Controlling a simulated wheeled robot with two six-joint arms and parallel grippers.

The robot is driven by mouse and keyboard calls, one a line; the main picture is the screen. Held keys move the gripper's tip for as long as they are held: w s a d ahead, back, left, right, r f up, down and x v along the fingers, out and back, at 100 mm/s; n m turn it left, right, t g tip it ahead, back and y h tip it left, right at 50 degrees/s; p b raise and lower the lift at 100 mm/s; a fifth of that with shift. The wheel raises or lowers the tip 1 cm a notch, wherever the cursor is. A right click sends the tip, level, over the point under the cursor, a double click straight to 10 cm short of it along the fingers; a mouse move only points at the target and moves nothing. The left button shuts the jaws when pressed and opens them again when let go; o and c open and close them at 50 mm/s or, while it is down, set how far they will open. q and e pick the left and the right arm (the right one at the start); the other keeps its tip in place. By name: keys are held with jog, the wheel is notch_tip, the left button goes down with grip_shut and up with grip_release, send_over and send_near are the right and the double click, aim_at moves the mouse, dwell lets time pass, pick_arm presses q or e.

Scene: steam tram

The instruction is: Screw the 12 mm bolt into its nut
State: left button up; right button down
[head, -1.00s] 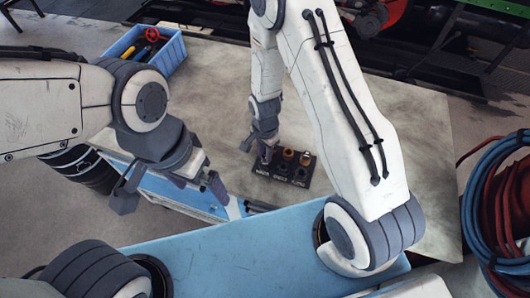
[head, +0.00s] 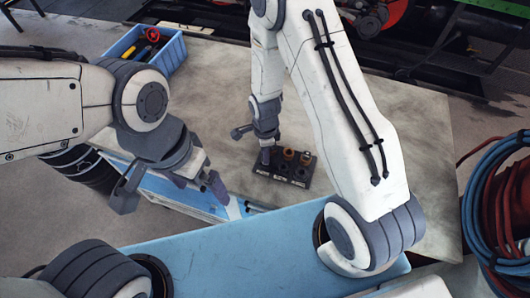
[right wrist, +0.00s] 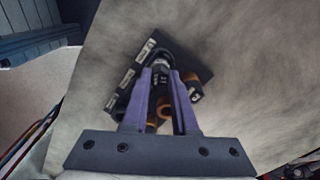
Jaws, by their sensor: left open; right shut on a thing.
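A small black block (head: 292,176) with white labels and several round seats stands on the table, with orange-brown pieces in some seats. It also shows in the right wrist view (right wrist: 196,78), partly hidden behind the fingers. My right gripper (head: 266,157) points down at the block's left end. In the right wrist view its purple fingers (right wrist: 160,70) are shut on a small grey, bolt-like piece (right wrist: 160,61) at the block. I cannot tell how deep this piece sits or which size it is. My left gripper (head: 170,187) is open and empty, left of the block and apart from it.
A blue crate (head: 160,50) with tools stands at the table's back left. Blue and red hoses (head: 500,205) lie at the right. The grey table (head: 225,95) is bare around the block.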

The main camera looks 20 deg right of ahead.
jog(key=shift+m, duration=1.2)
jog(key=shift+c, duration=2.2)
grip_release()
jog(key=shift+m, duration=0.3)
jog(key=shift+r+p, duration=2)
jog(key=shift+r, duration=0.55)
